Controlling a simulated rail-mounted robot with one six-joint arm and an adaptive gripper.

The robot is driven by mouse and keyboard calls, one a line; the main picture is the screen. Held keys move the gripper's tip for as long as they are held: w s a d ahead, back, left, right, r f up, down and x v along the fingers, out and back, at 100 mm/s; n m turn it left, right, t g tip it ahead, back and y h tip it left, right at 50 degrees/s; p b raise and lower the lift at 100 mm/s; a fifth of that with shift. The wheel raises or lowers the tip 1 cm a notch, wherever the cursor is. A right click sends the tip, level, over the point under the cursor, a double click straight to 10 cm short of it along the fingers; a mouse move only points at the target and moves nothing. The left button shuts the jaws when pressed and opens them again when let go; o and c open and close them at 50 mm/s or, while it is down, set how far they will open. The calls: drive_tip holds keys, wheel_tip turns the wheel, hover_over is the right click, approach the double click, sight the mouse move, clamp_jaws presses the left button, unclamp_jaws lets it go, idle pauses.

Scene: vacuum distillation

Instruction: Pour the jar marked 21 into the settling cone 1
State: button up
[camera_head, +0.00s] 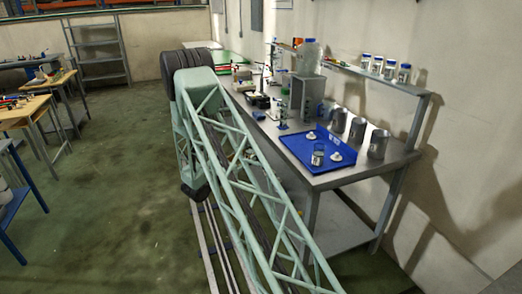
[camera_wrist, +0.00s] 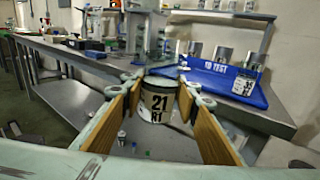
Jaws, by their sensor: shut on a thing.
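The jar marked 21 (camera_wrist: 158,103) shows in the wrist view with a white label reading "21 R1". It is between the two fingers of my gripper (camera_wrist: 160,88), which is shut on it. The jar looks close to upright, above the floor in front of the bench. I cannot tell how full it is. In the head view my green lattice arm fills the middle, and the gripper and this jar are out of sight. I cannot clearly make out settling cone 1 among the small glassware and stands on the bench (camera_head: 282,112).
A blue tray (camera_head: 292,146) holds another jar (camera_head: 318,155) and two white pieces. The tray reads "TO TEST" in the wrist view (camera_wrist: 200,77). Metal beakers (camera_head: 378,144) stand behind it. A shelf (camera_head: 400,85) carries several jars, and a large bottle (camera_head: 308,60) stands left of them.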

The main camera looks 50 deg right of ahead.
drive_tip(key=w+a+f+n+t+y, duration=0.1)
drive_tip(key=w+a+f+t, duration=0.15)
drive_tip(key=a, duration=1.15)
drive_tip(key=w+a+f+n+t, duration=0.2)
drive_tip(key=w+a, duration=0.1)
drive_tip(key=a, duration=1)
drive_tip(key=s+a+f+n+t+y, duration=0.1)
drive_tip(key=s+a+t, duration=0.1)
drive_tip(key=a, duration=1.1)
drive_tip(key=s+a+f+n+t+y, duration=0.1)
drive_tip(key=s+a+n+t, duration=0.1)
drive_tip(key=a, duration=1.2)
drive_tip(key=shift+s, duration=0.5)
drive_tip(key=shift+w+d, duration=0.15)
drive_tip(key=shift+d, duration=0.05)
